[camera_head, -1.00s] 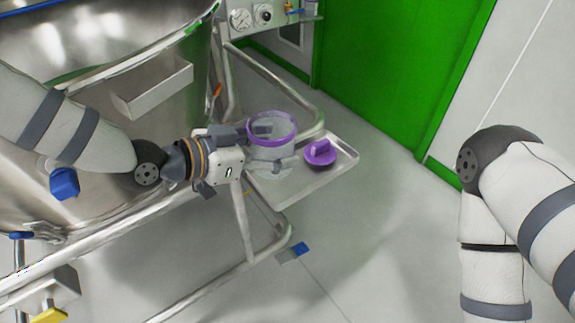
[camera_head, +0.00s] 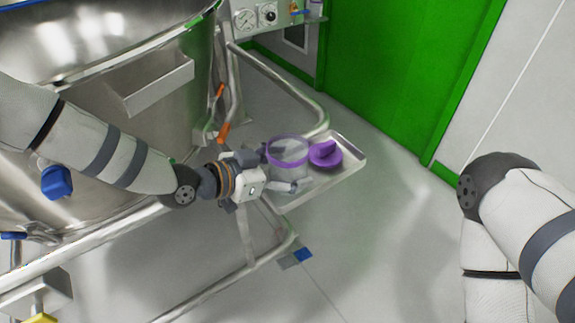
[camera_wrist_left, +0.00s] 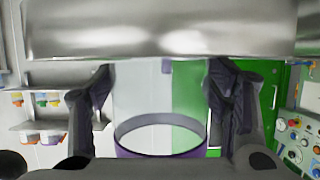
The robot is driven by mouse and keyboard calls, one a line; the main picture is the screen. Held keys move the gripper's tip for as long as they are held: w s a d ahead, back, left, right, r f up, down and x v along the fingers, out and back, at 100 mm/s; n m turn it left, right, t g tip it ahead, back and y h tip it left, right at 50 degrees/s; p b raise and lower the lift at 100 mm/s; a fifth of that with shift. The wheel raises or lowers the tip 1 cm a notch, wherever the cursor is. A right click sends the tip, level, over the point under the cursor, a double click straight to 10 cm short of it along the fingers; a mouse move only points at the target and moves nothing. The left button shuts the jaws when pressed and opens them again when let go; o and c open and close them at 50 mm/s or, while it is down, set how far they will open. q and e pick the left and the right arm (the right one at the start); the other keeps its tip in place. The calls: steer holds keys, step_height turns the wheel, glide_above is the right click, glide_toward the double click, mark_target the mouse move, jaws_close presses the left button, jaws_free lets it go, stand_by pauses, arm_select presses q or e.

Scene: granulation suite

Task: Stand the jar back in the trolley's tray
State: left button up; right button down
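The clear jar (camera_head: 289,168) with a purple rim is upright over the left part of the trolley's tray (camera_head: 322,185). I cannot tell whether its base touches the tray. My left gripper (camera_head: 283,173) reaches in from the left, shut on the jar with a finger on each side. In the left wrist view the jar (camera_wrist_left: 160,145) sits between the two dark fingers (camera_wrist_left: 160,105). A purple lid (camera_head: 325,156) with a raised grip lies on the tray right beside the jar. My right arm is at the right edge; its gripper is out of view.
The large steel vessel (camera_head: 80,120) and its tubular frame fill the left. Orange handles (camera_head: 222,132) stand behind my left gripper. A green door (camera_head: 400,70) is at the back. Bare tray shows in front and right of the lid, with open floor (camera_head: 390,240) beyond.

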arm_select(q)
steer(key=shift+r, duration=0.25)
steer(key=p+v, duration=0.2)
steer(key=v, duration=0.9)
steer(key=s+a+f+n+g+y, duration=0.2)
steer(key=s+f+n+g+y, duration=0.15)
steer(key=s+f, duration=0.8)
steer(key=s+a+f+n+g+y, duration=0.2)
steer(key=s+f+n+g, duration=0.45)
steer(key=s, duration=0.85)
steer(key=s+a+f+n+g+y, duration=0.15)
steer(key=s+a+y, duration=0.55)
steer(key=s, duration=1)
steer(key=shift+t+h, duration=0.65)
steer(key=shift+h, duration=0.2)
steer(key=shift+w+a+r+p, duration=0.4)
steer(key=shift+w+r+p, duration=0.05)
steer(key=shift+w, duration=0.15)
steer(key=shift+w+a+r+p, duration=0.35)
steer(key=shift+w+r+p, duration=0.1)
steer(key=shift+w, duration=0.2)
steer(key=shift+w+a+r+p, duration=0.4)
steer(key=shift+w+p, duration=0.05)
steer(key=shift+w, duration=0.15)
arm_select(e)
steer(key=w+r+t, duration=0.2)
steer(key=w+r, duration=0.3)
steer(key=shift+r, duration=0.3)
